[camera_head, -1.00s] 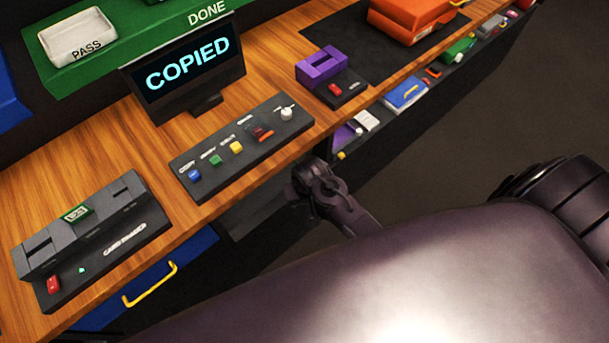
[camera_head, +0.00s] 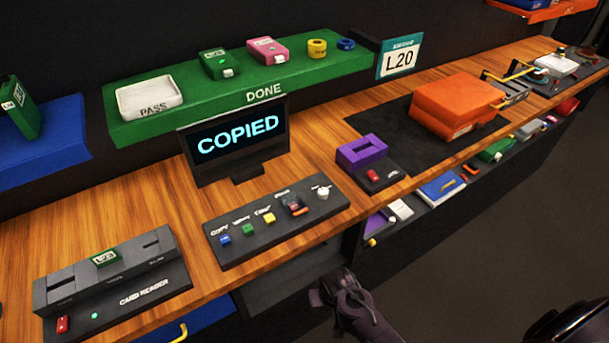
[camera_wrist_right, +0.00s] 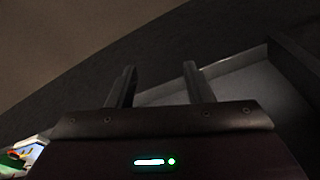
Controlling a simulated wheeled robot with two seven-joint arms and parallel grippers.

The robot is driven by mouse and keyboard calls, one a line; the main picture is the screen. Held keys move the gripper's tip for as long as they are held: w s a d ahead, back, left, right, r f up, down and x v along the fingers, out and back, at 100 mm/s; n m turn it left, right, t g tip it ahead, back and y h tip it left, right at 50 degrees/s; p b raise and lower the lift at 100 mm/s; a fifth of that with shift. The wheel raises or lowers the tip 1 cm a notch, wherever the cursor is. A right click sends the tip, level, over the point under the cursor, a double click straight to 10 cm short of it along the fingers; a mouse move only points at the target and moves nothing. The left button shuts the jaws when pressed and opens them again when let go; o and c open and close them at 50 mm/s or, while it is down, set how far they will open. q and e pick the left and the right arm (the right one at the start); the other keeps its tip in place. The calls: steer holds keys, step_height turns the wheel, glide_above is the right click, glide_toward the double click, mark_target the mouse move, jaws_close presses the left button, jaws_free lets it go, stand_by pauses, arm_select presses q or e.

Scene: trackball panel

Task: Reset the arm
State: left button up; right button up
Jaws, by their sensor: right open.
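My right gripper (camera_head: 325,292) hangs low in front of the bench, below the edge by the button panel (camera_head: 278,222), and touches nothing I can make out. Its arm comes in from the lower right. In the right wrist view its two fingers (camera_wrist_right: 157,82) stand apart with nothing between them, against dark and grey surfaces. My left gripper is out of view. The button panel carries blue, green and yellow buttons, a red-orange switch and a white knob. The display (camera_head: 236,137) behind it reads COPIED.
The card reader (camera_head: 120,290) at lower left holds a green card (camera_head: 105,258). A purple holder (camera_head: 361,152) and an orange box (camera_head: 455,104) stand right of the panel. A green DONE shelf (camera_head: 220,95) runs behind. Open floor (camera_head: 530,210) lies at the right.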

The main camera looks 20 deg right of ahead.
steer(key=s+d+f+n+b, duration=0.1)
steer(key=s+f, duration=0.5)
steer(key=f, duration=0.2)
steer(key=s+d+f+n+b, duration=0.1)
steer(key=s+f, duration=0.5)
steer(key=f, duration=0.3)
steer(key=s+d+f+n+b, duration=0.1)
steer(key=s+f, duration=0.3)
steer(key=s, duration=0.4)
steer(key=s+d+f+n+b, duration=0.1)
steer(key=s+f, duration=0.4)
steer(key=s, duration=0.3)
steer(key=shift+s+d+f+g, duration=0.15)
steer(key=shift+s+f+g, duration=0.05)
steer(key=shift+s+g, duration=0.15)
